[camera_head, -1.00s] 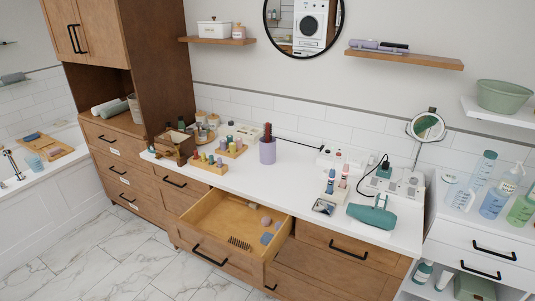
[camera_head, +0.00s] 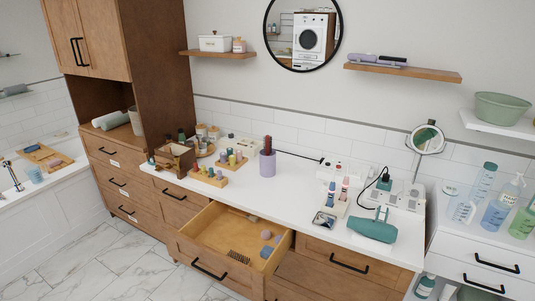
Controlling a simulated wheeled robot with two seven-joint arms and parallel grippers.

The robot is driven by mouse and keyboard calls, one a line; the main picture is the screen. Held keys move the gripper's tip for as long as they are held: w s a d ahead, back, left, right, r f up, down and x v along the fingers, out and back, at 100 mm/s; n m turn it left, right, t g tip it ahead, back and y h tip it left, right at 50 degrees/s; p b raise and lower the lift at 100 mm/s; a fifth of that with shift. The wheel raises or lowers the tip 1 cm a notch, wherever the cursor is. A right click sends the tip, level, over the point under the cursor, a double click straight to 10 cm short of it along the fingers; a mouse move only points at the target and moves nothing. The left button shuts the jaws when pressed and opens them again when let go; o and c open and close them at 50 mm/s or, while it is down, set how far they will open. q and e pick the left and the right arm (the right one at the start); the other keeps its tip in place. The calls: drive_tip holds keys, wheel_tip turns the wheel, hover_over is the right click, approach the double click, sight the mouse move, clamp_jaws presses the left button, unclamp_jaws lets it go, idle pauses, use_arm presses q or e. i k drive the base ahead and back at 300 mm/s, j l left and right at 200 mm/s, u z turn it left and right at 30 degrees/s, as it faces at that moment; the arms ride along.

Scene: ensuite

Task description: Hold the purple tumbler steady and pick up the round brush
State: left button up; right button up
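The purple tumbler (camera_head: 267,165) stands upright on the white counter, behind the open drawer. A dark round brush (camera_head: 267,143) with a red part stands in it, its top sticking up above the rim; the part inside the tumbler is hidden. Neither of my grippers is in view.
The open wooden drawer (camera_head: 205,224) juts out below the tumbler with small items inside. A wooden rack of bottles (camera_head: 221,170) stands left of the tumbler. A teal hair dryer (camera_head: 372,230) lies at the right.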

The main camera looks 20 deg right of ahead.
sight(269, 140)
drive_tip(key=i+j+z, duration=0.2)
drive_tip(key=i+j, duration=0.2)
drive_tip(key=j, duration=0.25)
drive_tip(key=i+j+z, duration=0.1)
drive_tip(key=j, duration=0.25)
drive_tip(key=i+j+z, duration=0.1)
drive_tip(key=i+j, duration=0.15)
drive_tip(key=j, duration=0.15)
drive_tip(key=i+j+z, duration=0.1)
drive_tip(key=j, duration=0.25)
